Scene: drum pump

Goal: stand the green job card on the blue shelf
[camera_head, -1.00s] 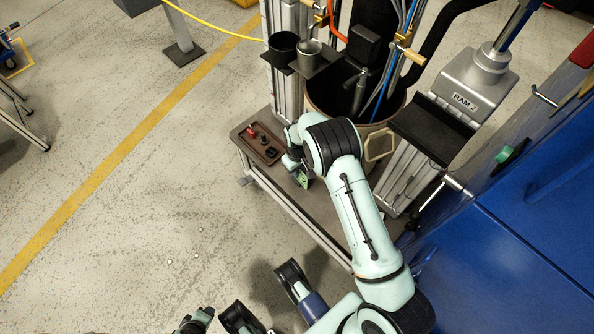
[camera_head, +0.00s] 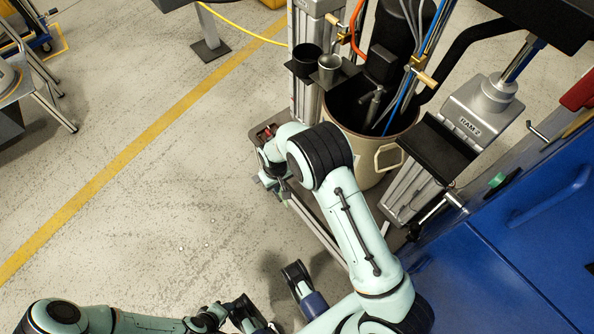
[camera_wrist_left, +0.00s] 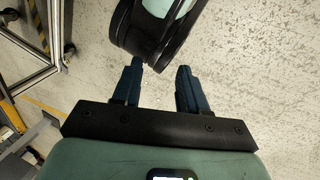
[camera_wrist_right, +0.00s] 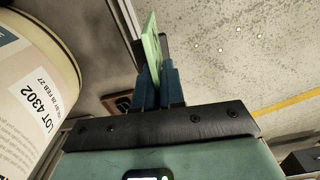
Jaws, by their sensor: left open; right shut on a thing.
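The green job card (camera_wrist_right: 151,45) is between the fingers of my right gripper (camera_wrist_right: 160,75) in the right wrist view, standing out past the fingertips with its face nearly edge-on. In the head view my right gripper (camera_head: 274,184) is low beside the left edge of the drum's platform, partly hidden by its own wrist. The card is too small to make out surely there. My left gripper (camera_wrist_left: 159,68) is open and empty in the left wrist view, with one of my arm links just beyond its fingertips. I cannot pick out a blue shelf in any view.
A cream drum (camera_head: 368,160) with hoses stands on the platform; its label shows in the right wrist view (camera_wrist_right: 42,105). Two cups (camera_head: 328,69) sit on a bracket above. A blue cabinet (camera_head: 500,275) fills the right.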

